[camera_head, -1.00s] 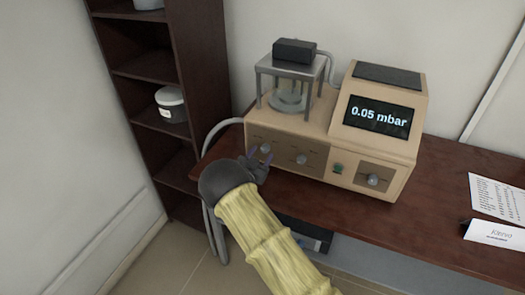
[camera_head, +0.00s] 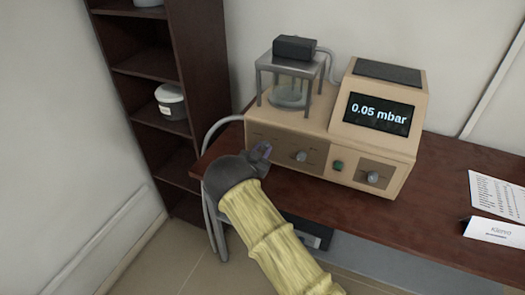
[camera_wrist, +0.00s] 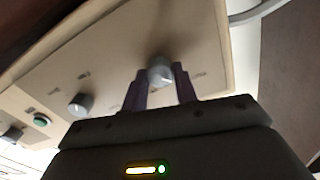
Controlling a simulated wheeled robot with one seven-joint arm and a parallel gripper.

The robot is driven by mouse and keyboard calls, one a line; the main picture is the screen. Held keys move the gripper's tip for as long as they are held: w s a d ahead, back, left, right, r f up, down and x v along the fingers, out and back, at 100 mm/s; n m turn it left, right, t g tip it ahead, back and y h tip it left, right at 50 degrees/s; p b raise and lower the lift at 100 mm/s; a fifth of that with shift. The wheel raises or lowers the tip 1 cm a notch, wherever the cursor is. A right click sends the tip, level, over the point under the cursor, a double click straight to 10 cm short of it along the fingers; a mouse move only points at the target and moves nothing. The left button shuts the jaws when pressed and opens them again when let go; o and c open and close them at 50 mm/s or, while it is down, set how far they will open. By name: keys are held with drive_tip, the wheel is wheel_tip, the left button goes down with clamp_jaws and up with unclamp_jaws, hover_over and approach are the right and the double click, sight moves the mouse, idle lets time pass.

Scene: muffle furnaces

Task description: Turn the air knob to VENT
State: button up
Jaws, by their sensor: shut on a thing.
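The beige instrument (camera_head: 340,120) stands on the brown table, and its display (camera_head: 379,110) reads 0.05 mbar. My gripper (camera_head: 264,150) is at the leftmost knob of its front panel and hides that knob in the head view. In the wrist view my gripper (camera_wrist: 160,88) has its two purple fingers on either side of this grey knob (camera_wrist: 160,71), shut on it. The labels around the knob are too blurred to read, so I cannot tell which knob is the air knob or where it points. A middle knob (camera_head: 301,156) and a right knob (camera_head: 373,177) are free.
A green button (camera_head: 338,166) sits between the middle and right knobs. A glass chamber (camera_head: 289,88) in a metal frame stands on top. Papers (camera_head: 497,193) lie at the right.

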drive_tip(key=shift+f+m+b, duration=0.15)
drive_tip(key=shift+m+b, duration=0.25)
drive_tip(key=shift+b, duration=0.2)
drive_tip(key=m+b, duration=0.1)
drive_tip(key=b, duration=0.1)
drive_tip(key=m+b, duration=0.1)
drive_tip(key=b, duration=0.1)
drive_tip(key=shift+d+f+m+b, duration=0.1)
drive_tip(key=shift+f+m+b, duration=0.1)
drive_tip(key=shift+m+b, duration=0.1)
drive_tip(key=m+b, duration=0.5)
drive_tip(key=b, duration=0.5)
drive_tip(key=shift+f+m, duration=0.1)
drive_tip(key=shift+m, duration=0.3)
drive_tip(key=m+b, duration=0.5)
drive_tip(key=b, duration=0.5)
drive_tip(key=shift+m, duration=0.4)
drive_tip(key=m+b, duration=0.2)
drive_tip(key=b, duration=0.1)
drive_tip(key=shift+b, duration=0.3)
drive_tip(key=shift+r+m+b, duration=0.25)
drive_tip(key=shift+m+b, duration=0.05)
drive_tip(key=shift+m, duration=0.1)
drive_tip(key=o, duration=1)
drive_tip(key=shift+r, duration=0.1)
drive_tip(key=shift+c, duration=0.2)
